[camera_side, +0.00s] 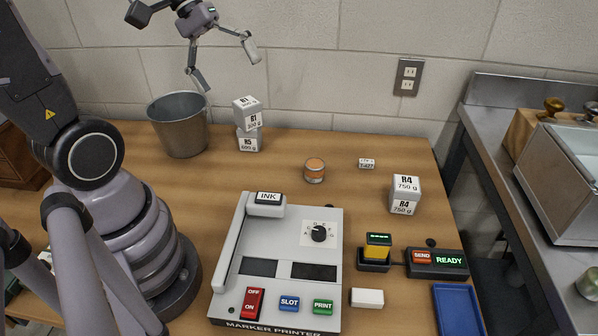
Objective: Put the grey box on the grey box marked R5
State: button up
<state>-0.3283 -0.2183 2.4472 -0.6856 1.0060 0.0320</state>
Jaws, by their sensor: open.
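A small grey box (247,115), whose label seems to read R1, sits on top of the grey box marked R5 (249,140) at the back of the table. The upper box looks slightly turned against the lower one. It hides the top of the R5 box. My gripper (225,66) is above and to the left of the stack, over the metal bin in the picture. Its fingers are spread wide and empty, apart from both boxes. Another grey box marked R4 (405,194) stands at the right of the table.
A metal bin (181,134) stands close left of the stack. An orange-topped jar (314,171) and a small white labelled block (367,163) stand to the right. The marker printer (290,225), a READY panel (437,264) and a blue tray (458,310) fill the front.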

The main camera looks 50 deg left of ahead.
jog(key=s+a+r+m+t+y, duration=0.3)
jog(key=s+r+m+y, duration=0.1)
jog(key=s+m+y, duration=0.2)
jog(key=shift+s+a+r+m, duration=0.2)
jog(key=shift+s+r+m, duration=0.2)
jog(key=shift+m, duration=0.6)
